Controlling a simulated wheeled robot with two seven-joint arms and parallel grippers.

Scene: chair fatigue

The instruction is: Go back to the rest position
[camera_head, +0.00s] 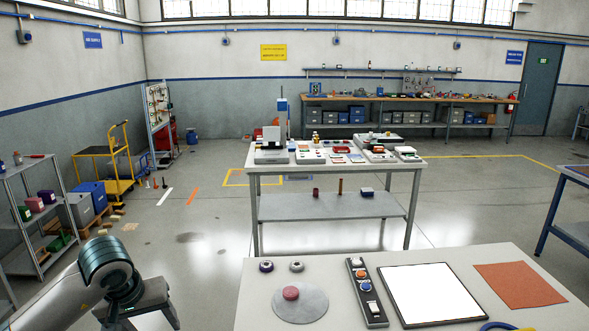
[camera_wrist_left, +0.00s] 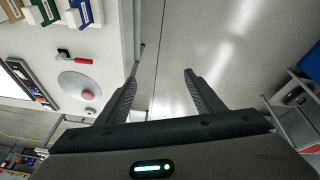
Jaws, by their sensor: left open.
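My left arm comes in at the lower left of the head view, with its dark gripper body (camera_head: 138,303) beside the near table's left edge, over the floor. In the left wrist view the two fingers of my left gripper (camera_wrist_left: 160,76) are spread apart with nothing between them. Bare grey floor shows behind the gap. The white near table (camera_head: 262,270) lies to the gripper's right in the head view. My right gripper is not in view.
On the near table are a grey disc (camera_head: 300,307) with a red piece (camera_head: 291,293), a button panel (camera_head: 366,295), a white-topped panel (camera_head: 430,292) and an orange mat (camera_head: 520,284). A workbench (camera_head: 335,171) stands farther back. A shelf rack (camera_head: 36,205) stands left.

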